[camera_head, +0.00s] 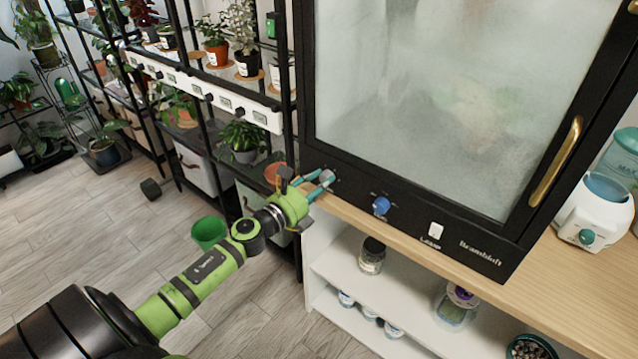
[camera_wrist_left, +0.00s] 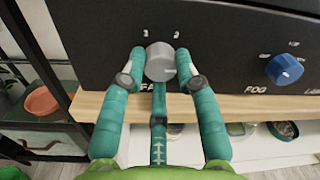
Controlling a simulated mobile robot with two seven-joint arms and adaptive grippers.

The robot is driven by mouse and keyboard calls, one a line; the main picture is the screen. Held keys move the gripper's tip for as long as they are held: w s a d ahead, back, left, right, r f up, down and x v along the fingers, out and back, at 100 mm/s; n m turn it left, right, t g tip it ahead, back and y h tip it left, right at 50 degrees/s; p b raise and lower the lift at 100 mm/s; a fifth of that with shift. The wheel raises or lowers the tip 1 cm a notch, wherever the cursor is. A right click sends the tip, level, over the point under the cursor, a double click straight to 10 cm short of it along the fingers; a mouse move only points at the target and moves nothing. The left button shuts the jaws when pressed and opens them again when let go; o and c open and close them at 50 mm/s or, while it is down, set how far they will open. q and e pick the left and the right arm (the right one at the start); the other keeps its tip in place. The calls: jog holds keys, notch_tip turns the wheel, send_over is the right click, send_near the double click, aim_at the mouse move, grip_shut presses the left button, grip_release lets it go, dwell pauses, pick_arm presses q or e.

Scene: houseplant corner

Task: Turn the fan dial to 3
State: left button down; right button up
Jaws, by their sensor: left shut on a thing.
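The grey fan dial (camera_wrist_left: 159,60) sits on the black front panel of the cabinet, with a partly covered label below it. In the head view the dial (camera_head: 327,176) is at the panel's left end. My left gripper (camera_head: 318,183) reaches it from the left. In the wrist view my left gripper (camera_wrist_left: 160,66) has a teal finger on each side of the dial and is shut on it. Two small marks show above the dial. A pale mark is on the dial's lower right, but I cannot tell which number it points to. My right gripper is not in view.
The blue fog dial (camera_wrist_left: 285,69) is to the right on the panel, with a white lamp switch (camera_head: 435,230) beyond it. The glass-fronted cabinet (camera_head: 450,90) stands on a wooden top (camera_head: 400,245). A plant rack (camera_head: 205,125) is close on the left.

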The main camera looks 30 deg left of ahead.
pick_arm(q)
jog(key=c, duration=0.9)
grip_release()
jog(key=s, duration=0.4)
jog(key=s+a, duration=0.1)
jog(key=s, duration=0.7)
jog(key=shift+a, duration=0.25)
jog(key=shift+w, duration=0.1)
